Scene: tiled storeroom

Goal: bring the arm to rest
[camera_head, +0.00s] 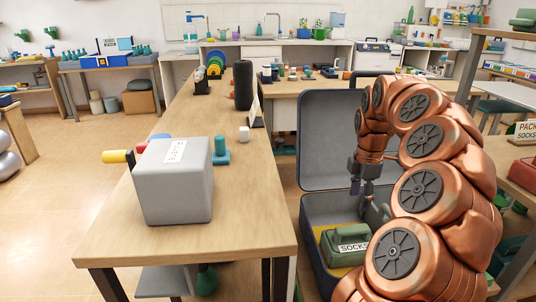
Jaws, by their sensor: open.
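My copper-coloured arm arches up from the lower right of the head view and bends down over an open suitcase (308,212). My gripper (365,205) hangs over the inside of the suitcase, with its fingers pointing down. It is open, and I see nothing held in it. A green bundle with a "SOCKS" label (346,248) lies in the suitcase, just below and left of the gripper. Part of the suitcase's right side is hidden behind my arm.
A wooden table (240,200) stands left of the suitcase, bearing a grey box (172,182), a dark cylinder (243,85) and small items. A shelf with a "PACK SOCKS" sign (527,131) stands at the right. Tiled floor (50,200) is free at the left.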

